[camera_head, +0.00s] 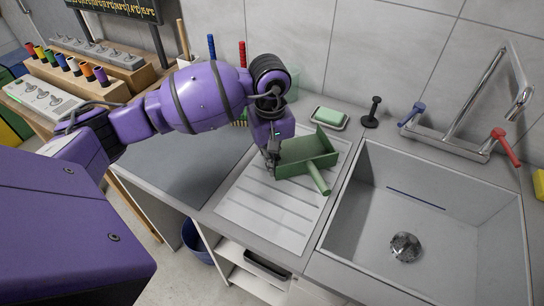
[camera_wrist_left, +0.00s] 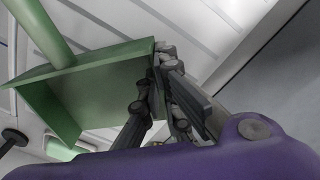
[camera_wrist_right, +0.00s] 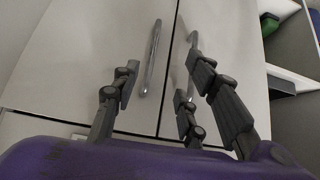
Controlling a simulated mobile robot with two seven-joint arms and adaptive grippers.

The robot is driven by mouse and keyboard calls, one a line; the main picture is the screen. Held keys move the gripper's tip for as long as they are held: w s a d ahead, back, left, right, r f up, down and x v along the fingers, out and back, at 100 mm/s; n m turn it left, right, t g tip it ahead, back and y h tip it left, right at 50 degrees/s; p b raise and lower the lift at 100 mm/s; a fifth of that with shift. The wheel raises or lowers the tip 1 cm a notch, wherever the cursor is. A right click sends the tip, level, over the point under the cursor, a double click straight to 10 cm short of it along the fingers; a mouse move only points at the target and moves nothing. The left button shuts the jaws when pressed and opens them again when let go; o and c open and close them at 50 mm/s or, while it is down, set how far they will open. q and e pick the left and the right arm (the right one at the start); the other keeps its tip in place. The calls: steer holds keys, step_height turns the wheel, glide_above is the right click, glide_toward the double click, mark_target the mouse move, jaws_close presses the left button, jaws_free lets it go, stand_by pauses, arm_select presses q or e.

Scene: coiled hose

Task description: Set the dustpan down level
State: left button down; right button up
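The green dustpan (camera_head: 303,156) is over the ribbed drainboard (camera_head: 262,216) left of the sink, its round handle (camera_head: 318,180) pointing toward the front. My left gripper (camera_head: 273,160) is at the dustpan's left edge. In the left wrist view my left gripper (camera_wrist_left: 157,92) is shut on the edge of the dustpan (camera_wrist_left: 100,88), with fingers on both sides of it. The dustpan looks tilted; whether it touches the drainboard I cannot tell. My right gripper (camera_wrist_right: 160,95) shows only in the right wrist view, open and empty in front of white cabinet doors (camera_wrist_right: 85,60).
The sink basin (camera_head: 420,215) with its tap (camera_head: 480,110) lies to the right. A green soap bar (camera_head: 329,116) on a dish and a black stopper-like object (camera_head: 372,112) stand behind the drainboard. A grey mat (camera_head: 185,165) lies left. The front of the drainboard is clear.

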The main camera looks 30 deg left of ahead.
arm_select(q)
steer(key=shift+f, duration=0.2)
steer(key=c, duration=1.9)
jaws_free()
steer(key=shift+o, duration=0.2)
